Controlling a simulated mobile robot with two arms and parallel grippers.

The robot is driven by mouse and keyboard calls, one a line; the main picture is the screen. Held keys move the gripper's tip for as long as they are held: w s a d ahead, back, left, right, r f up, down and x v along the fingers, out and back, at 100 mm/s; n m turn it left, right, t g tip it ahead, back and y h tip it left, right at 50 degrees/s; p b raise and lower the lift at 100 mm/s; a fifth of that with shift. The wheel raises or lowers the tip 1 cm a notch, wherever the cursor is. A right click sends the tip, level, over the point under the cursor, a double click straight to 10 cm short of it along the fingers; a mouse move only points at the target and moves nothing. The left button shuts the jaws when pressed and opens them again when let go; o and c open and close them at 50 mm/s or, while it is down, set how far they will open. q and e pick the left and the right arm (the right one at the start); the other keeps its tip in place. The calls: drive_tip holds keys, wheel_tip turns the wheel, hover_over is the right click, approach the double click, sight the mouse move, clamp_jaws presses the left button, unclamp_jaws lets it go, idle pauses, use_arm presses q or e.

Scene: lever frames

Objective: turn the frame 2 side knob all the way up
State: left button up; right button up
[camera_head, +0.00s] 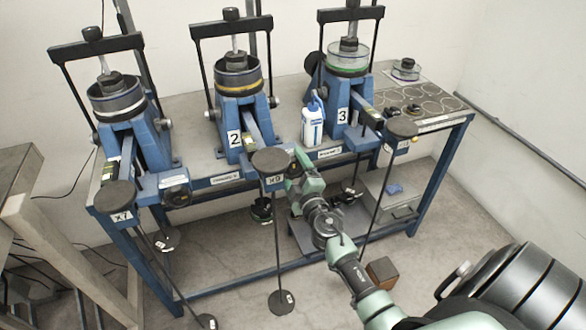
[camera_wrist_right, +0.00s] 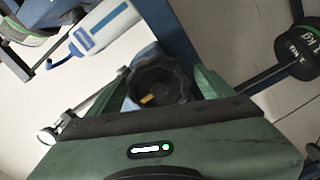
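Frame 2 (camera_head: 262,128) is the blue lever frame in the middle of the bench, with a white "2" label and a yellow-ringed cylinder. Its side knob (camera_wrist_right: 160,86) shows in the right wrist view as a dark, lobed knob with a small yellow mark. My right gripper (camera_wrist_right: 160,83) has its green fingers on either side of this knob. I cannot tell whether they press on it. My left gripper is not in view.
A white and blue bottle (camera_head: 312,124) stands close to my right gripper, between frames 2 and 3. Frame 1 (camera_head: 148,140) is at the left, frame 3 (camera_head: 357,112) at the right. A weighted lever end (camera_head: 269,161) is just left of my gripper.

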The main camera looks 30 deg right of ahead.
drive_tip(key=shift+v, duration=3.05)
drive_tip(key=n, duration=0.2)
drive_tip(key=shift+a+r+n, duration=0.1)
drive_tip(key=shift+r+n, duration=0.3)
drive_tip(key=shift+s+a+r+n, duration=0.1)
drive_tip(key=shift+n, duration=0.5)
drive_tip(key=shift+s+a+r+n, duration=0.1)
drive_tip(key=shift+n, duration=0.5)
drive_tip(key=w+n, duration=0.2)
drive_tip(key=w+d+n, duration=0.1)
drive_tip(key=w+n, duration=0.1)
drive_tip(key=w+d+f+n+b, duration=0.1)
drive_tip(key=w+n, duration=0.1)
drive_tip(key=shift+n, duration=0.3)
drive_tip(key=shift+f, duration=0.2)
clamp_jaws()
